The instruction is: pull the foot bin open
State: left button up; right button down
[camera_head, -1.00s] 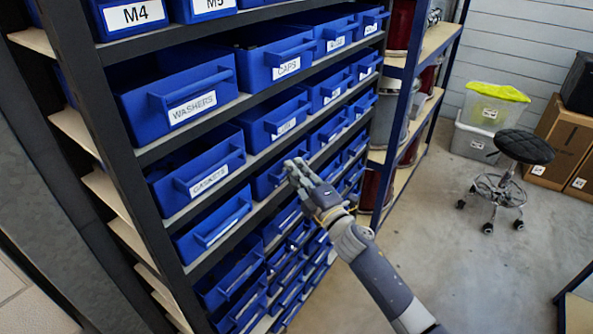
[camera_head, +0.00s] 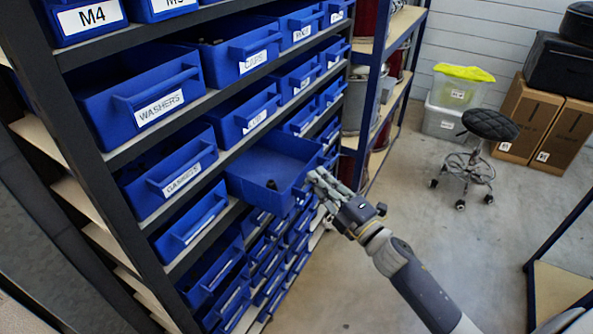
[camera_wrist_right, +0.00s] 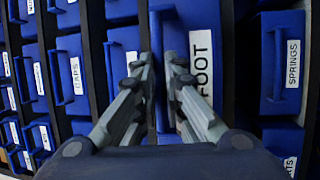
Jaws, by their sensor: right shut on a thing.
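The foot bin (camera_head: 262,172) is a blue bin pulled well out of the rack in the head view. Its inside shows, with a few small dark items near its front. In the right wrist view its white FOOT label (camera_wrist_right: 201,70) shows beside the fingers. My right gripper (camera_head: 316,180) is at the bin's front, and in the right wrist view its fingers (camera_wrist_right: 162,75) are shut on the bin's handle. The fingers partly hide the handle. My left gripper is not in view.
The dark rack (camera_head: 150,150) holds several rows of blue bins, including the washers bin (camera_head: 150,95) and gaskets bin (camera_head: 172,175). A black stool (camera_head: 490,124), boxes (camera_head: 530,118) and totes stand at the back right. The floor right of my arm is mostly clear.

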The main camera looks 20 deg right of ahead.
jog(key=s+d, duration=0.1)
jog(key=s, duration=0.1)
jog(key=s+d, duration=0.2)
jog(key=shift+s+d, duration=0.25)
jog(key=c, duration=1.7)
grip_release()
jog(key=v, duration=1.2)
